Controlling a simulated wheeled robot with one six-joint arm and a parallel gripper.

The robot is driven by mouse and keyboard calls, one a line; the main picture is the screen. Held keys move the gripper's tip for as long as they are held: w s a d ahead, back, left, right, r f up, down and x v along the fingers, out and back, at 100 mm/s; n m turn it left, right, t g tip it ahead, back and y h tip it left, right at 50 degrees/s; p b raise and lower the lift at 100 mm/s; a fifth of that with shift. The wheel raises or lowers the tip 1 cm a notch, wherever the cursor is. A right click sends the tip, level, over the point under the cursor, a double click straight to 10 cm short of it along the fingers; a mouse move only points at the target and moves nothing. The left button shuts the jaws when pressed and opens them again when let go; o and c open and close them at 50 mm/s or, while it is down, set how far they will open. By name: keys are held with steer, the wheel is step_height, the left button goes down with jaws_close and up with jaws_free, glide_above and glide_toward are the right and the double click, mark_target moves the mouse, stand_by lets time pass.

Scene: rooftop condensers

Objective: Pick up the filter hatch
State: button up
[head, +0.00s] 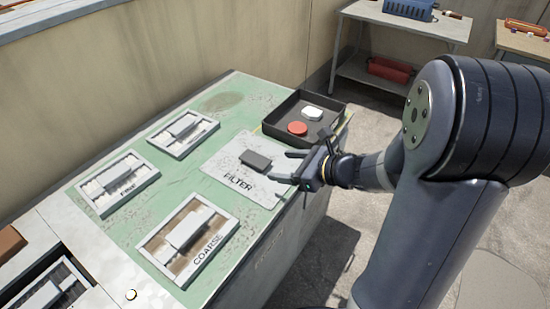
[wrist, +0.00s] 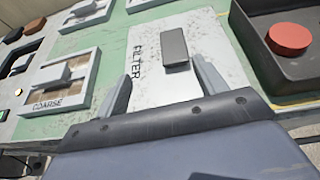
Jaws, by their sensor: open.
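The filter hatch (head: 243,167) is a pale, scuffed flat plate marked FILTER, lying on the green top of the cabinet, with a dark grey block handle (head: 256,160) on it. In the wrist view the hatch (wrist: 150,91) lies ahead, and its handle (wrist: 174,46) stands beyond the fingertips. My gripper (head: 286,166) is open and empty, at the right side of the hatch, with its fingers pointing toward the handle. The wrist view shows my gripper (wrist: 161,82) with its two fingers apart over the hatch. I cannot tell whether the fingers touch the plate.
Framed filters marked COARSE (head: 187,238) and FINE (head: 118,183), and another framed filter (head: 183,134), sit on the green top (head: 154,205). A black tray (head: 270,120) holding a red disc (head: 297,128) and a white piece (head: 312,113) stands close behind my gripper.

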mark_target(256, 159)
steer(key=shift+w+d+f+m, duration=0.35)
steer(key=shift+w+f, duration=0.1)
steer(key=shift+w, duration=0.2)
steer(key=shift+w+a+f+t, duration=0.1)
steer(key=shift+w+t, duration=0.25)
steer(key=shift+t, duration=0.05)
steer(key=b+x, duration=0.1)
steer(key=x, duration=0.3)
steer(key=shift+w+a+f, duration=0.15)
steer(key=shift+w+a, duration=0.05)
steer(key=shift+a, duration=0.15)
steer(key=x, duration=0.5)
steer(key=shift+f+b, duration=0.25)
steer(key=shift+b, duration=0.15)
steer(key=c, duration=1.3)
